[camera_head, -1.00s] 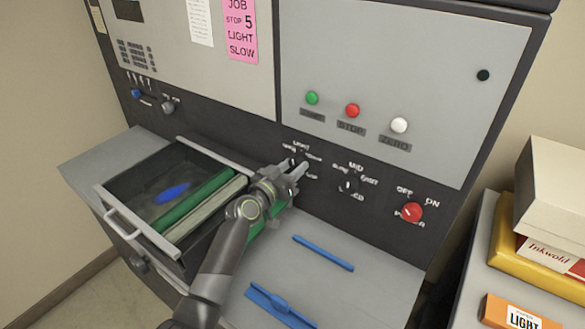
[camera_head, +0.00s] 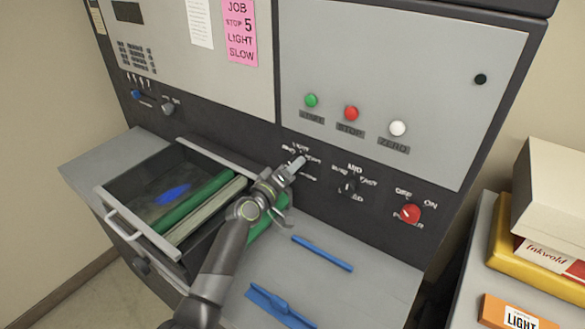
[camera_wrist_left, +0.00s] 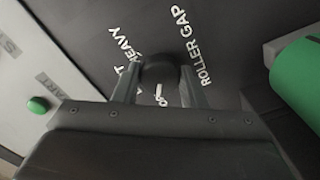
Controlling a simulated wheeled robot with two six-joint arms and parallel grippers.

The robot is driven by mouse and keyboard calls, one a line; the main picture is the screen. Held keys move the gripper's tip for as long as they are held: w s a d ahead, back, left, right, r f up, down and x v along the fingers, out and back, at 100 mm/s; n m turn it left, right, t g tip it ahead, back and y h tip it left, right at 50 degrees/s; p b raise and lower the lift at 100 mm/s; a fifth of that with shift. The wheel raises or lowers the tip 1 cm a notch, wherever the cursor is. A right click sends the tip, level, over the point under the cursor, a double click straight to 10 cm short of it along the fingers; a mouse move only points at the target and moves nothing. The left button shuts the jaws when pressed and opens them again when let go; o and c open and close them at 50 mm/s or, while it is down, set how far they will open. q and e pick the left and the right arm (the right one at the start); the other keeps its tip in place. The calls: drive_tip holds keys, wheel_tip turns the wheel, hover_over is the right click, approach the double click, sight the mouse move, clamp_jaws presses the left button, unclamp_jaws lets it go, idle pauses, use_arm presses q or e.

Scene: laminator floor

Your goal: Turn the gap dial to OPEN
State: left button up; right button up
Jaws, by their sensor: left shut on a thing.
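The gap dial (camera_wrist_left: 158,70) is a dark round knob on the black strip, with "ROLLER GAP" lettering beside it in the left wrist view. White labels ring it, "HEAVY" among those that can be read. My left gripper (camera_head: 298,165) reaches the dial from the front, and in the left wrist view its two fingers (camera_wrist_left: 160,88) stand on either side of the knob, shut on it. A short white mark shows just below the knob there. In the head view the gripper mostly hides the dial. My right gripper is in neither view.
A speed dial (camera_head: 349,185) and a red power knob (camera_head: 410,213) sit to the right on the strip. Green, red and white buttons are above. An open drawer (camera_head: 110,205) with green rollers is left of my arm. Blue bars (camera_head: 322,253) lie on the shelf.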

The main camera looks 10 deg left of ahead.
use_arm(q)
drive_tip(key=shift+n, duration=0.3)
drive_tip(key=o, duration=1)
drive_tip(key=shift+s, duration=0.15)
drive_tip(key=b+v, duration=0.2)
drive_tip(key=v, duration=1.5)
drive_tip(key=shift+s+a+f, duration=0.15)
drive_tip(key=shift+s, duration=0.05)
